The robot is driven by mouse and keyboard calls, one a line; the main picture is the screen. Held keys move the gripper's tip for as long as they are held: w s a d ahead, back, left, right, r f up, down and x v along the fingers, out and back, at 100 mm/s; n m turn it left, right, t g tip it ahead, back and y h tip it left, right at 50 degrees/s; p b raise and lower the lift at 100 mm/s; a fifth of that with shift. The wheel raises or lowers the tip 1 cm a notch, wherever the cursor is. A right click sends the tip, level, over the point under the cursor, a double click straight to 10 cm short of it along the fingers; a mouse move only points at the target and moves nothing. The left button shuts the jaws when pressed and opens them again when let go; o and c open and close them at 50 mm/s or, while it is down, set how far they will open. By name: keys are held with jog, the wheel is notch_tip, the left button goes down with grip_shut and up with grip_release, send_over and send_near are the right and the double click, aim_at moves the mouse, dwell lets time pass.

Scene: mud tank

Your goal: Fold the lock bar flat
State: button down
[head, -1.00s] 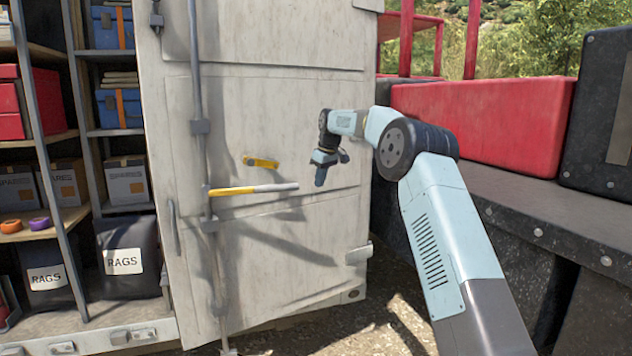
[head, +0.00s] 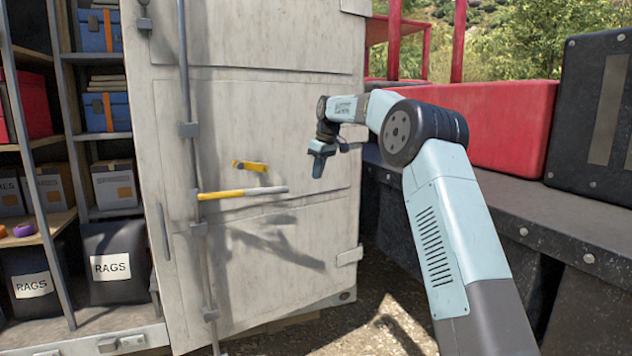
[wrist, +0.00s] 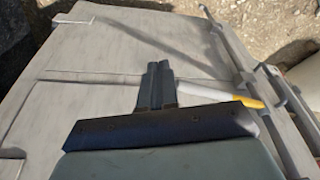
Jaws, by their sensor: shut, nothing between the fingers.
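The lock bar (head: 242,193), with a yellow inner part and a grey-white end, sticks out roughly level from the vertical rod (head: 188,130) on the pale cabinet door (head: 300,110). A small yellow catch (head: 249,166) sits on the door just above it. My gripper (head: 318,172) is shut and empty, to the right of the bar's grey end and a little higher, apart from it.
The door stands open beside shelves holding blue boxes (head: 100,110), cartons and dark RAGS bags (head: 115,262). A dark ledge (head: 540,225) with a red box (head: 485,115) and a black case (head: 598,115) lies to the right. Bare ground shows below.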

jog(key=v, duration=0.5)
jog(key=shift+s+a+r, duration=0.15)
jog(key=shift+s+r, duration=0.1)
jog(key=shift+r, duration=0.15)
